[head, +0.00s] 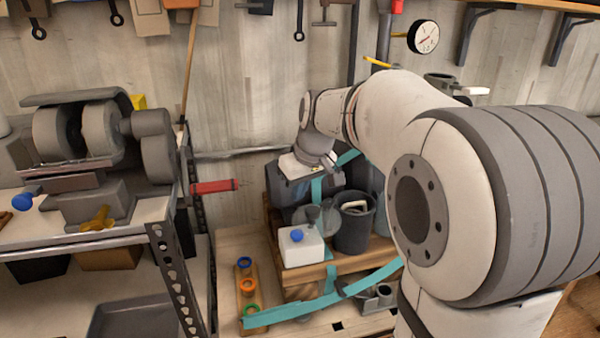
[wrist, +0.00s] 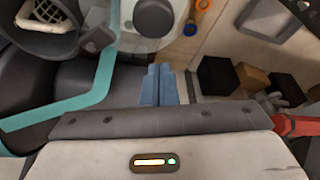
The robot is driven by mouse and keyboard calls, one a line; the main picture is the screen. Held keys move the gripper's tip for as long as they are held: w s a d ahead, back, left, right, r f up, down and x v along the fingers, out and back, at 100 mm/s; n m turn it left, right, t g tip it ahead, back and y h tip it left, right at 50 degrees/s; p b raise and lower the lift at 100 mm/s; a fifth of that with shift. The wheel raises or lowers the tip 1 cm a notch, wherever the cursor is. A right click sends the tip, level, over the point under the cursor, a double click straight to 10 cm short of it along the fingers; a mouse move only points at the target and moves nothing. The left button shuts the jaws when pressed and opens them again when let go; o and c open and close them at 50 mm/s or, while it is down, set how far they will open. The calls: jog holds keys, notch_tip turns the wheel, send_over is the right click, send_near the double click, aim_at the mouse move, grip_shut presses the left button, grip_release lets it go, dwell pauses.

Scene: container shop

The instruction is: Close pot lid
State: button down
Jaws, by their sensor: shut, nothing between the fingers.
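A dark grey pot (head: 352,232), open at the top with a pale object inside, stands on the wooden crate in the head view. It also shows at the top left of the wrist view (wrist: 70,42). Left of it in the head view is a greyish rounded piece (head: 316,218), partly hidden; I cannot tell if it is the lid. In the wrist view a pale round piece with a dark grey knob (wrist: 153,17) lies beyond my fingers. My gripper (wrist: 158,70) is shut and empty, apart from the knob. Its fingertips are not clear in the head view.
A white jug with a blue cap (head: 301,247) stands at the crate's front. Teal straps (head: 325,303) cross the crate (head: 313,272). A board with coloured rings (head: 246,292) lies left. A workbench (head: 120,237) with a grinder (head: 90,135) and red-handled tool (head: 213,187) borders the left.

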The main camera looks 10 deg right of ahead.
jog(key=shift+s+d+r, duration=0.1)
jog(key=shift+s+d, duration=0.1)
jog(key=shift+s, duration=0.4)
jog(key=shift+s+d, duration=0.2)
jog(key=shift+s, duration=0.5)
